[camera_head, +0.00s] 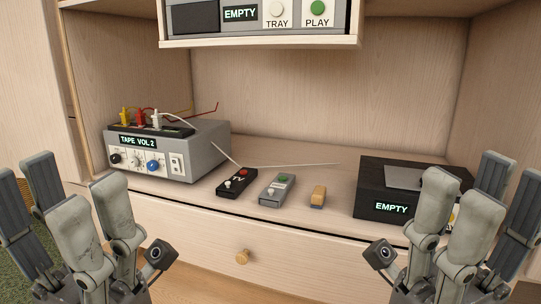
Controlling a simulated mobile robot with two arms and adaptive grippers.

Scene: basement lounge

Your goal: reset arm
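My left gripper (62,196) is at the lower left, in front of the cabinet, its grey fingers pointing up and spread apart with nothing between them. My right gripper (482,195) is at the lower right in a similar upright pose, fingers spread and empty. It partly covers the right end of a black box (365,190) with an "EMPTY" display. Neither gripper appears to touch anything on the shelf.
A grey "TAPE VOL 2" unit (203,150) with coloured plugs stands at the shelf's left. An upper player (285,18) shows "EMPTY". A drawer knob (242,257) protrudes below.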

